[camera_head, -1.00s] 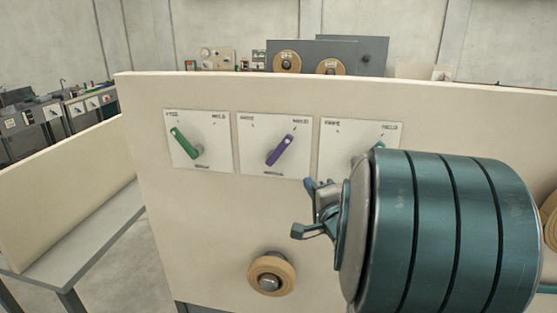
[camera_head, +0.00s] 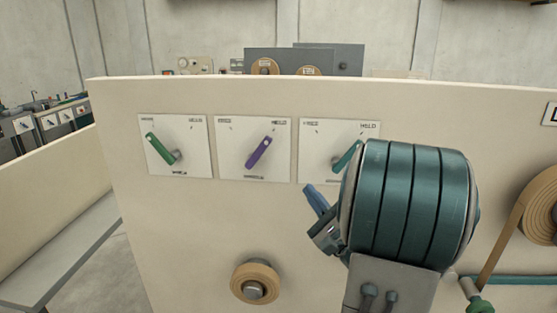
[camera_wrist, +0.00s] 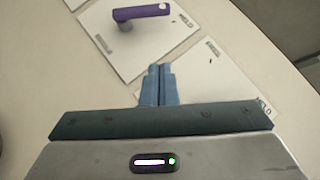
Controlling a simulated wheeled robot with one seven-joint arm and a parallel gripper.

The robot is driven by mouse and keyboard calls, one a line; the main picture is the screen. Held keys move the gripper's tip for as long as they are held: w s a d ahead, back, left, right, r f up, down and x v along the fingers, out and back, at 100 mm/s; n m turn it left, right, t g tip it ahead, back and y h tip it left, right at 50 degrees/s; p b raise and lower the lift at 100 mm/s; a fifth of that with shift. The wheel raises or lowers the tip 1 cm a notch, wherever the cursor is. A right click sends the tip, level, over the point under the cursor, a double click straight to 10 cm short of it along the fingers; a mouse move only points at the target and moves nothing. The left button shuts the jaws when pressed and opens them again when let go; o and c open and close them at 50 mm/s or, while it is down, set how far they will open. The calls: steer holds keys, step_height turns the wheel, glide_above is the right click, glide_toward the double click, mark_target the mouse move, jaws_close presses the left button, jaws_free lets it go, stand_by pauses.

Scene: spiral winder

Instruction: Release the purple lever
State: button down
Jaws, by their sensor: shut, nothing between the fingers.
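The purple lever (camera_head: 259,152) is on the middle white plate (camera_head: 226,166) of the cream panel. It tilts up to the right, its upper end toward the "HELD" label at the top right. In the wrist view the purple lever (camera_wrist: 142,12) shows at the top, beyond the fingertips. My gripper (camera_head: 315,198) is below and right of the purple lever, in front of the panel near the lower edge of the right plate. In the wrist view its blue fingers (camera_wrist: 159,70) are together with nothing between them. They are apart from the purple lever.
A green lever (camera_head: 160,149) on the left plate tilts up to the left. A teal lever (camera_head: 348,157) on the right plate is partly hidden by my arm. A tan roller (camera_head: 254,282) sticks out of the panel below. A tan reel (camera_head: 541,215) is at the right.

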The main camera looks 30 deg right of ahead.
steer(key=p, duration=0.3)
glide_toward(258, 153)
steer(key=w+d+r, duration=0.2)
steer(key=w+d, duration=0.2)
steer(key=d, duration=0.1)
steer(key=shift+w+a+r+p, duration=0.35)
steer(key=shift+w+a+r, duration=0.05)
steer(key=shift+a+r, duration=0.15)
steer(key=shift+w+a+r+p, duration=0.3)
steer(key=shift+w+a+r, duration=0.15)
steer(key=shift+a, duration=0.15)
